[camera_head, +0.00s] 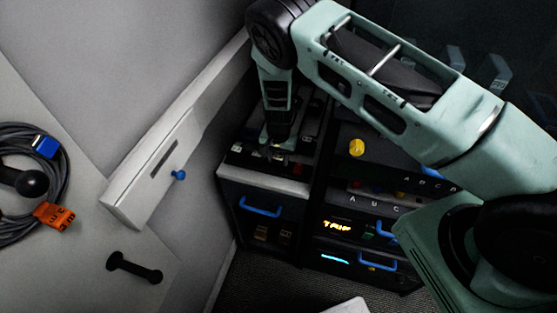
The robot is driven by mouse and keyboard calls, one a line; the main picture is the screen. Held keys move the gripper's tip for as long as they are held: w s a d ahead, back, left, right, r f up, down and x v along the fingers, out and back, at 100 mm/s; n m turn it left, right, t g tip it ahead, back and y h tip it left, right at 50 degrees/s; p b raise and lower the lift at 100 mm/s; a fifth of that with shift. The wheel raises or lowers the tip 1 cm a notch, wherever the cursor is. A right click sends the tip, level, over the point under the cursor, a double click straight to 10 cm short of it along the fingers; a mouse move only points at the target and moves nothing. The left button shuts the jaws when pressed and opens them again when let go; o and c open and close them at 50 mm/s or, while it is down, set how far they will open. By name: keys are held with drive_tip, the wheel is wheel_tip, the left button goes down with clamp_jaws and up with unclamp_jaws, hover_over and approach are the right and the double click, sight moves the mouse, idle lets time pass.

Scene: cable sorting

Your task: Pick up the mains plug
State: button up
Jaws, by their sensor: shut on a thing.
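My gripper (277,143) points down over the top of the dark cabinet (262,182) at the left of the rack. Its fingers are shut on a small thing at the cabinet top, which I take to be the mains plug. The plug is mostly hidden by the fingers and too small to make out clearly. I cannot tell whether it is clear of the surface.
A rack unit with a yellow knob (357,147) and blue handles stands close on the right. A white panel with a blue knob (179,175) is at the left.

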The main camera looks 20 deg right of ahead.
sight(278, 157)
wheel_tip(278, 157, up, 9)
drive_tip(key=b, duration=0.3)
wheel_tip(278, 157, up, 4)
drive_tip(key=shift+f+p, duration=0.1)
drive_tip(key=shift+p, duration=1)
